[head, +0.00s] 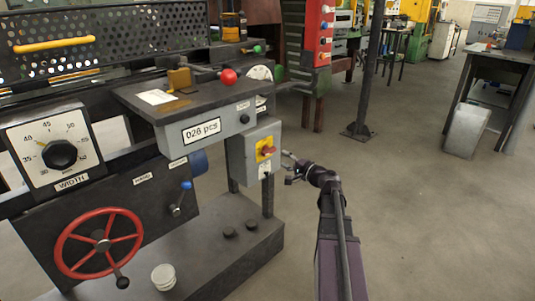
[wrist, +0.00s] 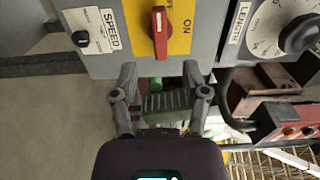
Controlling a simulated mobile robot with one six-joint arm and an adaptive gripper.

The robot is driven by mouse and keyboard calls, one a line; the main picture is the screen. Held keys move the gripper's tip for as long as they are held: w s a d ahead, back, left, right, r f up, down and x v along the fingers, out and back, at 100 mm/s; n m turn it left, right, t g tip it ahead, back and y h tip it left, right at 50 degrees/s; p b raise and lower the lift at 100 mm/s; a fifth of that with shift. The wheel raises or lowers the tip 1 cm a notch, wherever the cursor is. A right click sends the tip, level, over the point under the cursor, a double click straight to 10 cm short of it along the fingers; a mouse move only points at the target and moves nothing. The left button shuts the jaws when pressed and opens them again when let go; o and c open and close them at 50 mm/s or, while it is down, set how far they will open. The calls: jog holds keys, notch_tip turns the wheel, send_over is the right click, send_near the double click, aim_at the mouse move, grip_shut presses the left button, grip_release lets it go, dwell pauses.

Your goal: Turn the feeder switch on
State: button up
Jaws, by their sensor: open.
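The feeder switch is a red rotary handle (head: 268,150) on a yellow plate on the grey box of the machine. In the wrist view the red handle (wrist: 159,40) lies along the picture's vertical, on the yellow plate (wrist: 180,38) with OFF, partly cut off, and ON lettered beside it. I cannot tell which label it points to. My gripper (head: 288,168) is just right of the switch box, apart from the handle. In the wrist view its two fingers (wrist: 160,82) are spread wide, either side of the handle's line and below it, with nothing between them.
A SPEED knob (wrist: 80,38) and a LENGTH dial (wrist: 298,35) flank the switch. A counter box (head: 202,130) stands left of it, with a red ball lever (head: 228,76) above. A red handwheel (head: 98,243) is at lower left. The floor (head: 430,220) at right is clear.

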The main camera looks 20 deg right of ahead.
aim_at(271, 152)
jog(key=x, duration=0.7)
jog(key=shift+w+a, duration=0.15)
jog(key=shift+w, duration=0.2)
